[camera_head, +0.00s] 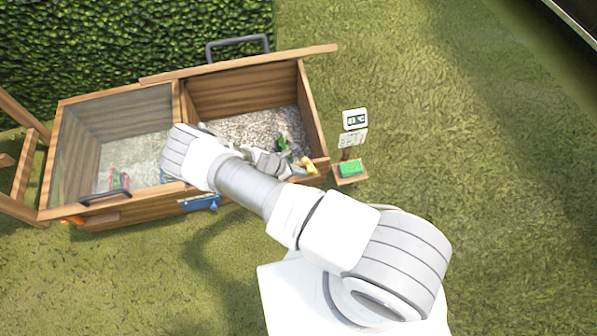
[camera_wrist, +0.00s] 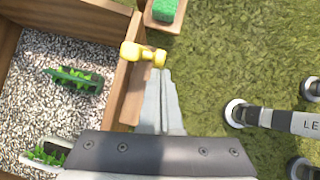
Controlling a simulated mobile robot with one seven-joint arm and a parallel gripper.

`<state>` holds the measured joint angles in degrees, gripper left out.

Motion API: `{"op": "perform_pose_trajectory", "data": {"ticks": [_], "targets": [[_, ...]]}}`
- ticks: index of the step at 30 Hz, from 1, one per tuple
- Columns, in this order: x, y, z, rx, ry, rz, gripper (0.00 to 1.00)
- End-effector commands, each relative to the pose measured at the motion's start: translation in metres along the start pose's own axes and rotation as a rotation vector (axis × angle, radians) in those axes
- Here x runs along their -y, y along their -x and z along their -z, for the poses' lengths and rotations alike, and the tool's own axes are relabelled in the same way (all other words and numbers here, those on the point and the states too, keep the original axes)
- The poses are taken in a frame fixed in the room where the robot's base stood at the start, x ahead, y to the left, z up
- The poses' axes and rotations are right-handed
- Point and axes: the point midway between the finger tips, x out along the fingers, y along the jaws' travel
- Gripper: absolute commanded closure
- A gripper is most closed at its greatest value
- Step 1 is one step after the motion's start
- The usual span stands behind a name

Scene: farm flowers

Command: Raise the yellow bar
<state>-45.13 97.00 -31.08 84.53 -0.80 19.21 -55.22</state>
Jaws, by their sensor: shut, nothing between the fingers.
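The yellow bar (camera_wrist: 143,53) sits at the wooden edge of the box in the wrist view, a short thick piece with a rounded end. It also shows at the box's right front corner in the head view (camera_head: 309,165). My gripper (camera_wrist: 165,72) is shut and empty. Its fingertips are just beside the bar's right end; I cannot tell whether they touch it. In the head view my arm reaches over the box front and partly hides the gripper.
The wooden planter box (camera_head: 313,118) holds gravel and green plants (camera_wrist: 75,78). A glazed lid (camera_head: 112,125) covers its left half. A small stand with a green block (camera_head: 351,169) and a display (camera_head: 355,119) stands to the right. A hedge (camera_head: 130,40) is behind; grass is open to the right.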

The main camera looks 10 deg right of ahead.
Motion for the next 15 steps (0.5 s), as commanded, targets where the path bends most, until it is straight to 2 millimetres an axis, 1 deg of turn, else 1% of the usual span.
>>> {"op": "perform_pose_trajectory", "data": {"ticks": [5, 15], "targets": [[0.001, 0.001, -0.004, -0.023, -0.003, 0.002, 1.00], [0.004, 0.000, -0.019, -0.203, -0.027, -0.015, 1.00]]}}
